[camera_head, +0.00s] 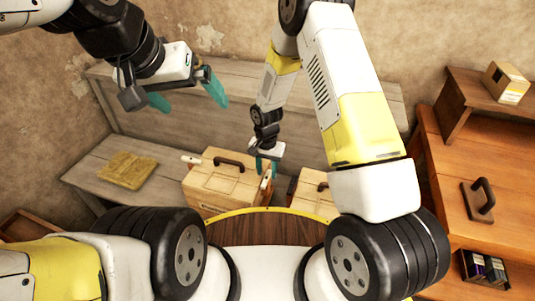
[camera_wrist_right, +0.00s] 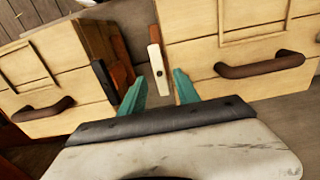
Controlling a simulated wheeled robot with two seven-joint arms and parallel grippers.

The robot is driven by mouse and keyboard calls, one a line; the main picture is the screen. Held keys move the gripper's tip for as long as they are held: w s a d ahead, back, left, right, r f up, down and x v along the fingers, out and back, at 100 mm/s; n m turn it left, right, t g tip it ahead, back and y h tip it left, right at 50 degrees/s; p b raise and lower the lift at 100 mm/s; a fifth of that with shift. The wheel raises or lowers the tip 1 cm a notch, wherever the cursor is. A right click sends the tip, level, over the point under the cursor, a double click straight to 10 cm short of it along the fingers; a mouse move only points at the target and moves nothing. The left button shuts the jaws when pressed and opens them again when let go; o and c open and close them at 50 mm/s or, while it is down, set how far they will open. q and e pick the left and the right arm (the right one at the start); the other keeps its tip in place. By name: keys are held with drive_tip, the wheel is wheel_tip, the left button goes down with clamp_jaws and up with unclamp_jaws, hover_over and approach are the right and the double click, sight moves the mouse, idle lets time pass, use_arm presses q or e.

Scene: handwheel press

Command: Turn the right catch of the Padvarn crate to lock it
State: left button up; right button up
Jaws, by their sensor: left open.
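A pale wooden crate (camera_head: 222,187) with a dark handle stands on the grey bench; its lettering is too small to read. A white catch (camera_head: 190,159) sticks out at its left end. My right gripper (camera_head: 266,165) is at its right end. In the right wrist view, that crate (camera_wrist_right: 230,38) fills the right side, and its white right catch (camera_wrist_right: 156,62) stands between the two teal fingers of my gripper (camera_wrist_right: 160,82). The fingers are open, with a gap visible on both sides of the catch. My left gripper (camera_head: 187,96) is open and empty above the bench, at upper left.
A second pale crate (camera_head: 309,196) stands close to the right, partly hidden by my right arm. A yellowish flat bundle (camera_head: 127,170) lies on the bench at left. A wooden shelf unit (camera_head: 440,170) at right carries a small box (camera_head: 505,82) and a dark handle (camera_head: 482,198).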

drive_tip(key=shift+f, duration=1.1)
drive_tip(key=shift+c, duration=0.5)
clamp_jaws()
